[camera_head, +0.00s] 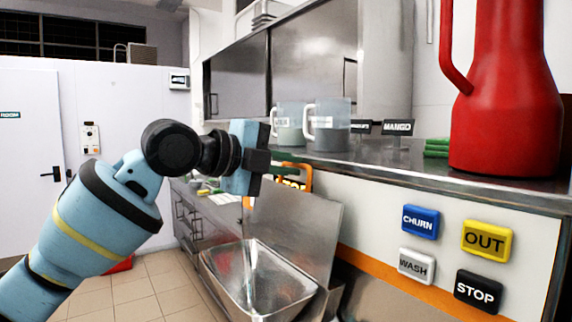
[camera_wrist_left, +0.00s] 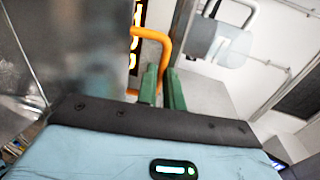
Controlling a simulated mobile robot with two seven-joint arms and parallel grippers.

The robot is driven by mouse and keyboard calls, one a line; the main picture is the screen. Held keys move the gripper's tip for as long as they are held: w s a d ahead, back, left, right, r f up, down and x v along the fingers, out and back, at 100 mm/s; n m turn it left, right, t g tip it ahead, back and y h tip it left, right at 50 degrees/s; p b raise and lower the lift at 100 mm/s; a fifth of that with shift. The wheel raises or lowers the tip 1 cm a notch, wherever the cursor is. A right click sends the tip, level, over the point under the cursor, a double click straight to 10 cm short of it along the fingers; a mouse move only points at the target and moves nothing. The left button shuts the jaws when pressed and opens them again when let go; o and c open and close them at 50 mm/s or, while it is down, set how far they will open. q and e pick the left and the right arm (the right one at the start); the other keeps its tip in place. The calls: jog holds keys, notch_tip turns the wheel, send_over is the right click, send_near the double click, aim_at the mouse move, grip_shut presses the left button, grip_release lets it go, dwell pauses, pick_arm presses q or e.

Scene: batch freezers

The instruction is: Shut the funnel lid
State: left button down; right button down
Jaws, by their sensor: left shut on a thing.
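The steel funnel (camera_head: 235,272) is an open rectangular basin low in the middle of the head view. A flat steel panel, seemingly its lid (camera_head: 300,225), stands raised and tilted behind it. An orange handle (camera_head: 308,178) shows near the panel's top edge, beside a dark plate with orange lettering. My left gripper (camera_head: 292,164) reaches this handle from the left. In the left wrist view, the green fingers of my left gripper (camera_wrist_left: 163,82) are shut on the lower end of the orange handle (camera_wrist_left: 165,42). My right gripper does not show.
A steel counter (camera_head: 415,170) holds two jugs (camera_head: 330,130), label signs and a large red flask (camera_head: 505,100). Below it, a white panel carries CHURN, OUT, WASH and STOP buttons (camera_head: 485,240). Tiled floor (camera_head: 135,290) is open at the lower left.

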pick_arm(q)
jog(key=shift+a, duration=0.15)
